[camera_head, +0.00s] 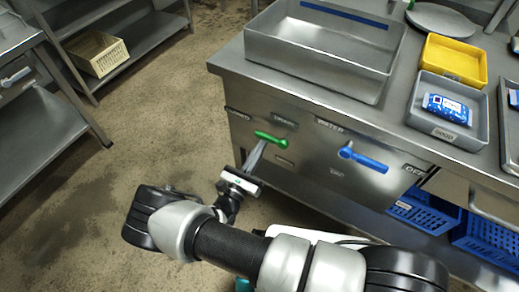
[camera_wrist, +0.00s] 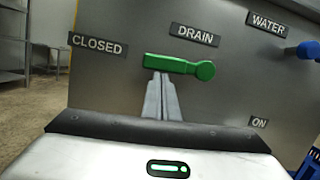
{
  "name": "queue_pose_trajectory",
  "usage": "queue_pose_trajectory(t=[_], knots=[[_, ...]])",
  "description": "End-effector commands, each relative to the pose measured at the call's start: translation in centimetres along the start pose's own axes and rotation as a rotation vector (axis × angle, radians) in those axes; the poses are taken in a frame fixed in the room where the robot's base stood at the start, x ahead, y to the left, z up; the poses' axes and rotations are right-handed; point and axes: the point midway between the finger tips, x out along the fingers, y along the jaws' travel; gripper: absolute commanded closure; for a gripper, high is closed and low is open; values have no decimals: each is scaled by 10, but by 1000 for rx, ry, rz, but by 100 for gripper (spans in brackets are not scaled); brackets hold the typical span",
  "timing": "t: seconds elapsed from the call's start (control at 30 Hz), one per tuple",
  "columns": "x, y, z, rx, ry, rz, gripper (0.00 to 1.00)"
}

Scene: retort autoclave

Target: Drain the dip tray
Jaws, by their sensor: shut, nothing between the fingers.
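The dip tray (camera_head: 305,68) is the large steel basin on the bench top; whether it holds water I cannot tell. On the bench's front panel is the green drain lever (camera_head: 270,138), under the label DRAIN. In the wrist view the lever (camera_wrist: 172,65) lies nearly level, its long end pointing left towards the label CLOSED (camera_wrist: 97,45) and its round end at the right. My gripper (camera_head: 262,147) is shut and empty. Its fingertips (camera_wrist: 161,76) are just below the lever's long part; whether they touch it I cannot tell.
A blue water lever (camera_head: 362,157) is right of the green one, with WATER, OFF and ON labels. On the bench are a yellow tray (camera_head: 454,58) and a grey tray (camera_head: 446,133) holding a blue-and-white packet. Blue crates (camera_head: 425,212) sit underneath. Floor at left is open.

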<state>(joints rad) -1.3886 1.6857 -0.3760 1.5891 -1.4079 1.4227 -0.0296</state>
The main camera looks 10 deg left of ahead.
Motion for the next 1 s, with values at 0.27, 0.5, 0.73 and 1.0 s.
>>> queue_pose_trajectory(t=[0.27, 0.5, 0.73, 1.0], knots=[[2, -1, 5, -1, -1, 1, 100], [2, -1, 6, -3, -2, 1, 100], [2, -1, 6, -3, -2, 1, 100], [-3, -1, -19, -5, 0, -4, 100]])
